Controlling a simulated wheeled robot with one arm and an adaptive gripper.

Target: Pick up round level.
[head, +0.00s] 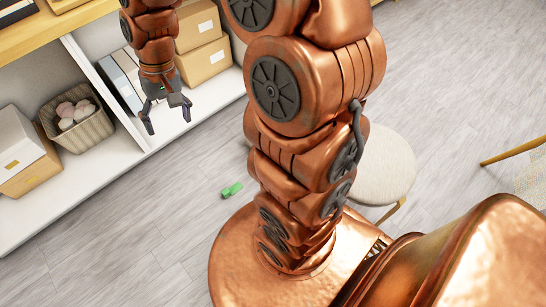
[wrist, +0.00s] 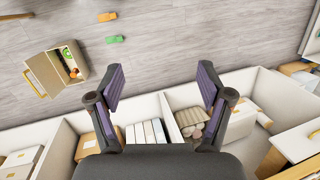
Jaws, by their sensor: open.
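My gripper (head: 168,116) is open and empty, with its fingers pointing down in front of the shelf in the head view. In the wrist view its two fingers (wrist: 162,80) are spread apart with nothing between them. A small green object (head: 232,189) lies on the floor beside my base. A small green object (wrist: 116,39) and an orange one (wrist: 107,17) lie on the floor in the wrist view. An open cardboard box (wrist: 45,70) there holds green and orange-red items. I cannot tell which of these, if any, is the round level.
The white shelf (head: 140,140) holds a woven basket (head: 87,130) of pale round things, cardboard boxes (head: 204,60) and upright binders (head: 122,80). A round pale stool (head: 388,170) stands behind my arm. The grey floor (head: 130,220) in front of the shelf is mostly free.

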